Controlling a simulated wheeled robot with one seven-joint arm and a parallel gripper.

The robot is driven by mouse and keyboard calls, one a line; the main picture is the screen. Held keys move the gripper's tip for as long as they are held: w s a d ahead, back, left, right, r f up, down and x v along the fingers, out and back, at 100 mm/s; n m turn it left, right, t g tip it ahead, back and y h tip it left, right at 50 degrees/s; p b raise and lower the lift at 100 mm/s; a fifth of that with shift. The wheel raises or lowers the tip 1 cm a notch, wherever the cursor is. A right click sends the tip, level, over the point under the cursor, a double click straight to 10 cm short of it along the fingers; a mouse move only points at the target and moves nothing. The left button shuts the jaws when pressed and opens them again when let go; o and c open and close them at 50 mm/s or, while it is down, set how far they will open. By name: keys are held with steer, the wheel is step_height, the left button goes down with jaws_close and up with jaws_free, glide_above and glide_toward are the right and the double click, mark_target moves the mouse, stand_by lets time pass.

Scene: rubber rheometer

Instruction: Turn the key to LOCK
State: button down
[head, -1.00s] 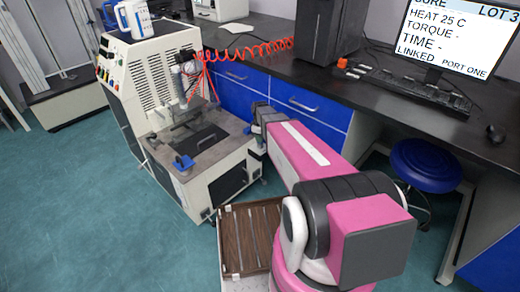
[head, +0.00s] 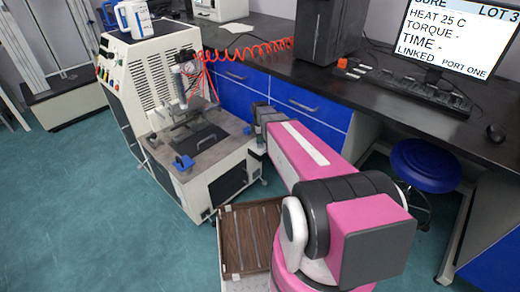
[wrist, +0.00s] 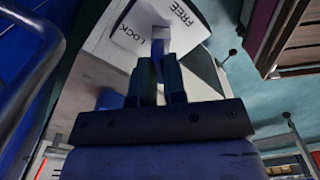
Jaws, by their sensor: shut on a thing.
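My gripper (wrist: 158,70) is shut on the blue key (wrist: 159,48) in the wrist view. The key stands at a white plate (wrist: 196,28) marked LOCK on its left side and FREE at its upper right. My fingers cover part of the key, so I cannot tell exactly which mark it points to. In the head view the rheometer (head: 150,75) stands left of my arm, and my wrist is close to its lower right side. The key, the plate and my fingertips are hidden there.
A black bench with blue drawers (head: 314,104) runs behind my arm, with a monitor (head: 450,40) and keyboard on it. A blue stool (head: 426,163) stands at right. A brown slatted tray (head: 248,238) lies in front of the rheometer. The floor at left is clear.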

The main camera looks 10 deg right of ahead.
steer(key=shift+n, duration=0.7)
steer(key=n, duration=0.2)
steer(key=shift+n, duration=1)
steer(key=n, duration=0.3)
steer(key=shift+n, duration=0.3)
steer(key=c, duration=0.8)
jaws_free()
steer(key=shift+o, duration=0.2)
steer(key=shift+r, duration=0.1)
